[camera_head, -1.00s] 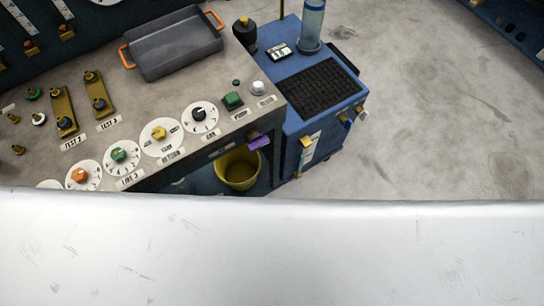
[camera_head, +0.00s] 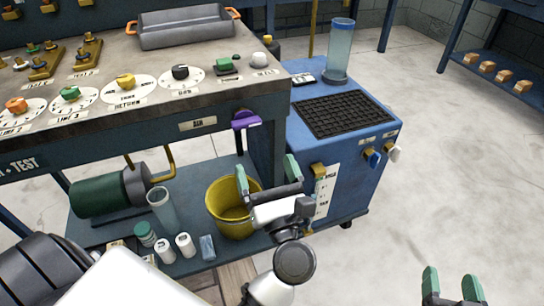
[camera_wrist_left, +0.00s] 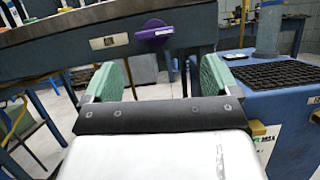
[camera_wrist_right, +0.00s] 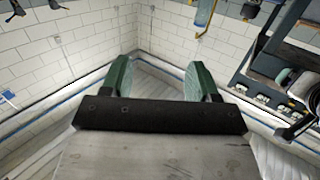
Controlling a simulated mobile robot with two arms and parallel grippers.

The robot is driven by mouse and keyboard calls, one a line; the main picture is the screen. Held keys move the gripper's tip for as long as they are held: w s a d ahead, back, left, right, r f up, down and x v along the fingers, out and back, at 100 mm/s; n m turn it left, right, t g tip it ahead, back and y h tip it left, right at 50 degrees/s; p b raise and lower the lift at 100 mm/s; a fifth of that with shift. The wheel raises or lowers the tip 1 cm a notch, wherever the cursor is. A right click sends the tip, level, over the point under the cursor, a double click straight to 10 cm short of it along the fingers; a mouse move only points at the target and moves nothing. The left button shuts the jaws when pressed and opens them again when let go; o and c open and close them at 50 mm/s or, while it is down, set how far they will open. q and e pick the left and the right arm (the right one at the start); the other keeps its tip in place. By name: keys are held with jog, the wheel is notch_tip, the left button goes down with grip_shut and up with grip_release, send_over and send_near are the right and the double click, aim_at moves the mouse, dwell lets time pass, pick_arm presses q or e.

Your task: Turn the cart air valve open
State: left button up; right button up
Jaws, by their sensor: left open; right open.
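The blue cart (camera_head: 345,170) stands to the right of the bench. Its front carries a valve with a blue handle (camera_head: 374,159) and one with a white handle (camera_head: 393,153); I cannot read which is air. A purple handle (camera_head: 246,119) sits on the bench's front edge beside a small plate (camera_head: 198,124); it also shows, lying level, in the left wrist view (camera_wrist_left: 155,32). My left gripper (camera_head: 267,172) is open and empty, below and in front of the purple handle, left of the cart's front. My right gripper (camera_head: 452,281) is open and empty over the floor at lower right.
The bench top (camera_head: 110,60) holds dials and a grey tray (camera_head: 185,28). A clear cylinder (camera_head: 340,50) stands on the cart. The floor to the right (camera_head: 450,170) is clear.

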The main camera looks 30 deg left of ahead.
aim_at(246, 121)
pick_arm(q)
jog(key=shift+n+g, duration=0.4)
jog(key=shift+n, duration=0.2)
jog(key=x, duration=0.5)
jog(key=p+x, duration=0.1)
jog(key=x, duration=0.4)
jog(key=shift+a+r, duration=0.35)
jog(key=shift+a, duration=0.1)
pick_arm(e)
jog(key=f+g, duration=0.1)
jog(key=s+d+f+g, duration=0.1)
jog(key=shift+s+d+f+g+h, duration=0.1)
jog(key=shift+s+f+g+h, duration=0.2)
jog(key=shift+g+h, duration=0.1)
